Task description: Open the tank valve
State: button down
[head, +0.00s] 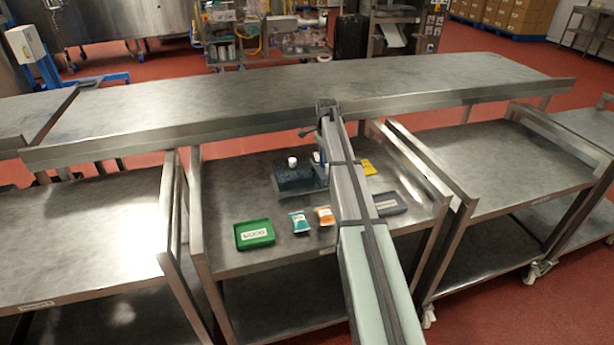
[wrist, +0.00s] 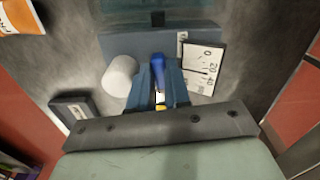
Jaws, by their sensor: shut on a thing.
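The tank unit (head: 294,179) is a dark block on the middle cart, left of my arm. A white round cap (head: 292,161) stands on top of it. In the wrist view a blue valve handle (wrist: 157,64) stands up between the two blue-grey fingers of my gripper (wrist: 158,86). The gripper is shut on this handle. The white cap (wrist: 120,76) is just left of the fingers, and a white scale plate with black marks (wrist: 205,68) is just right of them. The lower part of the handle is hidden between the fingers. In the head view my arm partly hides the gripper.
On the same cart lie a green tray (head: 255,234), a teal packet (head: 299,222), an orange packet (head: 324,215), a dark grey tray (head: 389,204) and a yellow item (head: 368,167). A raised steel table (head: 200,105) runs behind. The side carts are bare.

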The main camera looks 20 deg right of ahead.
jog(key=shift+n, duration=2.1)
jog(key=shift+s+d+n, duration=0.1)
jog(key=shift+s+n, duration=0.05)
jog(key=shift+n, duration=2.05)
jog(key=shift+d+n, duration=0.1)
jog(key=shift+n, duration=3.9)
jog(key=c, duration=0.9)
grip_release()
